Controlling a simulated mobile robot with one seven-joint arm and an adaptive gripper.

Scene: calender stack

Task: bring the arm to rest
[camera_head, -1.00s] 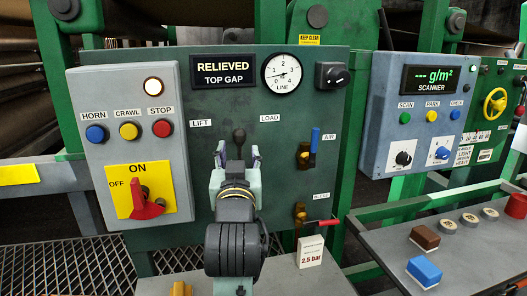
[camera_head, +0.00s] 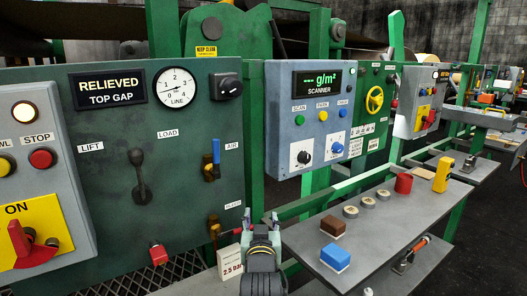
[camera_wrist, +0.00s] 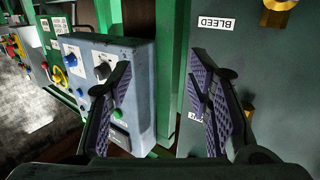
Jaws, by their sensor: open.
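My gripper (camera_head: 261,222) is low in the middle of the head view, in front of the gap between the dark green panel and the bench at right. Its two purple-padded fingers stand apart in the wrist view (camera_wrist: 158,85), with nothing between them. The green panel (camera_head: 110,215) carries a dark lever (camera_head: 139,178) between the LIFT and LOAD labels. A blue AIR handle (camera_head: 216,152) points up. The brass BLEED valve (camera_head: 214,224) is left of my gripper, partly hidden. The display (camera_head: 110,90) reads RELIEVED, TOP GAP.
The scanner box (camera_head: 325,115) stands behind my gripper. The grey bench (camera_head: 375,225) at right holds a blue block (camera_head: 335,257), a brown block (camera_head: 333,226), several round pieces and a red block (camera_head: 404,183). A 2.5 bar card (camera_head: 230,262) stands left of my gripper.

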